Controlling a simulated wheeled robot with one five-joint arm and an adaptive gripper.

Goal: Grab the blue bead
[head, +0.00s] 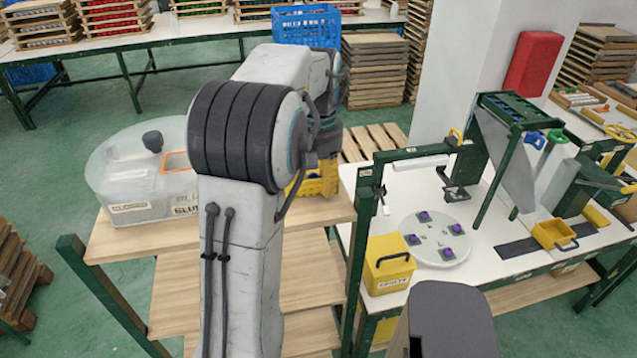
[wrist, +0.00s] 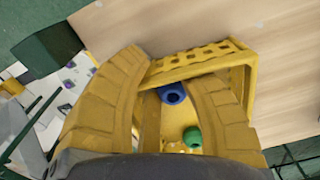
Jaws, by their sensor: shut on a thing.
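In the wrist view, the blue bead (wrist: 172,93) shows between the two yellow fingers of my gripper (wrist: 168,78), against the right finger, with its hole facing the camera. My gripper is shut on it. A yellow crate (wrist: 242,62) with a slotted rim lies around and beyond the fingers, and a strip of yellow wall shows left of the bead. I cannot tell whether the bead is clear of the crate floor. In the head view, the crate (head: 318,185) stands on the wooden shelf behind my arm, which hides most of my gripper.
A green bead (wrist: 192,137) lies in the crate near the right finger. A translucent tub (head: 140,180) stands left on the shelf top (head: 130,238). On the right table, a white disc (head: 432,250) bears several purple pieces beside a yellow box (head: 388,264) and a green frame.

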